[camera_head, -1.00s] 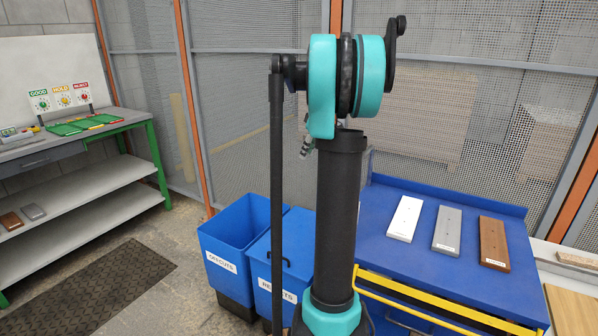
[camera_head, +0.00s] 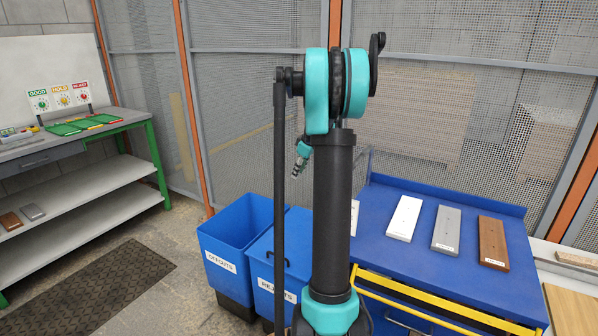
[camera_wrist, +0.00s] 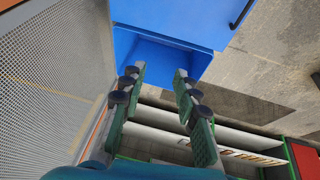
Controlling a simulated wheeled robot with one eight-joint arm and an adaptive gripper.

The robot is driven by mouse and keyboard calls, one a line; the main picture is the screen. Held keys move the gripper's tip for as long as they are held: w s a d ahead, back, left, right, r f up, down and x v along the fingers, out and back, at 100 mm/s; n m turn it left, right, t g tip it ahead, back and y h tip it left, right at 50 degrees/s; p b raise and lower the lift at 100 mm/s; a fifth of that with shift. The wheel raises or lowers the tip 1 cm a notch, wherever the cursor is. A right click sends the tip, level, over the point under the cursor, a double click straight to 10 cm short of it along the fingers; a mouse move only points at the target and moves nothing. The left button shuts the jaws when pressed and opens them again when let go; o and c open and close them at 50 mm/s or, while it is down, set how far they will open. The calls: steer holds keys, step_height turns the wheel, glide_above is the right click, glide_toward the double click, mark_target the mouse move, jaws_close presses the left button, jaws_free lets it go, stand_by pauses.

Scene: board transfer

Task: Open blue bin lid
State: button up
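The blue bin with a lid, labelled with a partly hidden word starting "REJE" (camera_head: 264,296), stands left of my arm. Its blue lid (camera_head: 266,252) looks shut, with a black handle near its front edge; part of it is hidden behind my arm. In the wrist view, the lid (camera_wrist: 175,18) shows at the top with the black handle (camera_wrist: 240,13) at upper right. My gripper (camera_wrist: 158,78) is open and empty, its fingers apart from the lid and handle. In the head view, only a small part of it shows beside my arm.
An open blue OFFCUTS bin (camera_head: 212,245) stands left of the lidded one. A blue workbench (camera_head: 375,215) with several boards and a yellow rail (camera_head: 440,300) is at right. Mesh fencing (camera_head: 240,120) runs behind. Floor at left is clear around a dark mat (camera_head: 90,292).

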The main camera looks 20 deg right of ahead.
jaws_close()
jaws_free()
stand_by(0.4)
steer(key=v, duration=1.2)
